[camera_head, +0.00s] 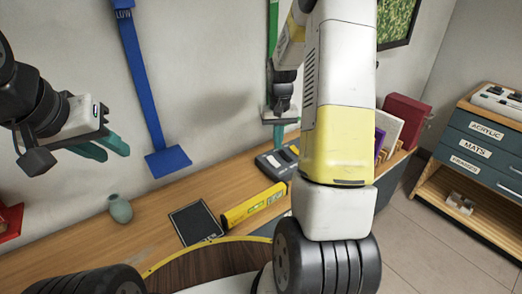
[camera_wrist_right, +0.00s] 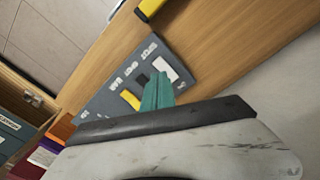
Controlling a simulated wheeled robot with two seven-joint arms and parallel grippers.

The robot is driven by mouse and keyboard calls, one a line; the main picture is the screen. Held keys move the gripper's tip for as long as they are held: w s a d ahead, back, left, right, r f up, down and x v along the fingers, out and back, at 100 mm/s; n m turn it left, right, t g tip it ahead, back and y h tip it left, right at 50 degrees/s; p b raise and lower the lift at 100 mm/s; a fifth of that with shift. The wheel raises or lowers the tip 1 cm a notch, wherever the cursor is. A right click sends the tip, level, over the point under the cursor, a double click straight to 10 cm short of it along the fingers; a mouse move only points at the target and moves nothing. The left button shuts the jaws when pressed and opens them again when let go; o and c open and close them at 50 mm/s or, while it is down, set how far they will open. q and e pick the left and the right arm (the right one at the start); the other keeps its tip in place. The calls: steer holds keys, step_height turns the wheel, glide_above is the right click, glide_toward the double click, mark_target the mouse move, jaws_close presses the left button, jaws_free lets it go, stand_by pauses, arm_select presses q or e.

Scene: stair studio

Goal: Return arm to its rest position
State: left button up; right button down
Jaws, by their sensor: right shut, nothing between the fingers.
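My left gripper (camera_head: 108,149), with teal fingers, hangs at the left in the head view, in front of the wall and above the bench. I cannot tell whether its fingers are open or closed. My right arm (camera_head: 337,110), white and yellow, fills the middle of the head view. My right gripper (camera_head: 278,136) is behind it, above the back of the bench, pointing down.
A labelled drawer cabinet (camera_head: 490,148) stands right. Floor between is clear.

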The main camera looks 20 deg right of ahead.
steer(key=shift+r, duration=0.1)
steer(key=s+a+r+t, duration=0.1)
steer(key=s+a+r, duration=0.15)
steer(key=r, duration=0.25)
steer(key=s+a+r+n+t, duration=0.1)
steer(key=s+a+r, duration=0.15)
steer(key=r, duration=0.25)
steer(key=s+a+r+t, duration=0.1)
steer(key=s+a+r, duration=0.1)
steer(key=s+r, duration=0.3)
steer(key=s+a+r+n+t+y, duration=0.1)
steer(key=s+a+r, duration=0.2)
steer(key=s, duration=0.3)
steer(key=s+a+r+t+y, duration=0.1)
steer(key=s+a+r+t, duration=0.1)
steer(key=s+r, duration=0.2)
steer(key=shift+s+a+n, duration=0.4)
steer(key=shift+s, duration=1.1)
